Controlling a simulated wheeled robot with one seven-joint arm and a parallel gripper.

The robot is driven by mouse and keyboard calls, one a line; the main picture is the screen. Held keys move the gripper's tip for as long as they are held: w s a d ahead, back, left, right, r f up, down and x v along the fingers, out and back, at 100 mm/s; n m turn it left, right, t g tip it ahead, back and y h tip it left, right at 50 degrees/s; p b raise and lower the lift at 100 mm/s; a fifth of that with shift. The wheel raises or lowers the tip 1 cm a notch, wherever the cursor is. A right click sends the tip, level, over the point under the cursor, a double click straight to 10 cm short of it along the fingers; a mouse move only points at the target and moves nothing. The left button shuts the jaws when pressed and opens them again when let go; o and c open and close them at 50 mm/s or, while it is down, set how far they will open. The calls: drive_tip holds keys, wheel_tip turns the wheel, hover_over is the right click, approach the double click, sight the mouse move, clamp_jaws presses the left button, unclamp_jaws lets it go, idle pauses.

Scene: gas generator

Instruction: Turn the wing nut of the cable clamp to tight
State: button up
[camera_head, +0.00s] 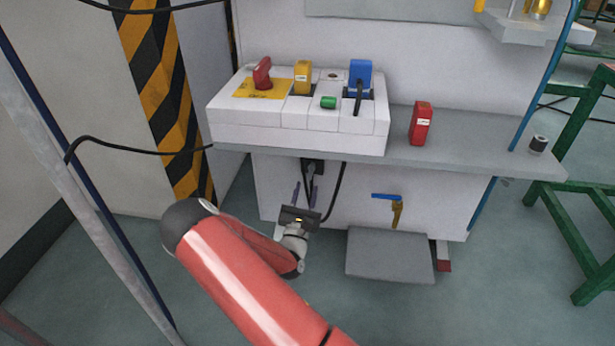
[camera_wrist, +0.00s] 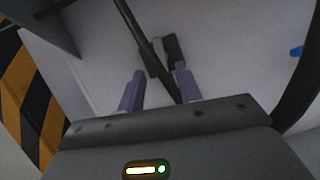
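The cable clamp (camera_head: 312,167) looks like a small dark block on the white cabinet front, just under the grey shelf, with black cables hanging from it. In the wrist view a dark block with a greyish part (camera_wrist: 172,48) shows just beyond the fingertips; I cannot clearly make out the wing nut or its angle. My gripper (camera_head: 304,186) is below the clamp, pointing up at it. In the wrist view its two purple fingers (camera_wrist: 160,68) stand apart with nothing clearly held. A black cable (camera_wrist: 148,42) runs across the space between them; contact cannot be told.
A white panel box (camera_head: 300,138) with a red knob, yellow and blue plugs and a green button stands on the shelf (camera_head: 465,150). A red block (camera_head: 421,123) stands beside it. A blue-handled valve (camera_head: 387,197) and grey step (camera_head: 390,256) are to the right.

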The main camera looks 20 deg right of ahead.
sight(310, 174)
drive_tip(key=shift+x, duration=2.75)
clamp_jaws()
drive_tip(key=shift+r, duration=0.1)
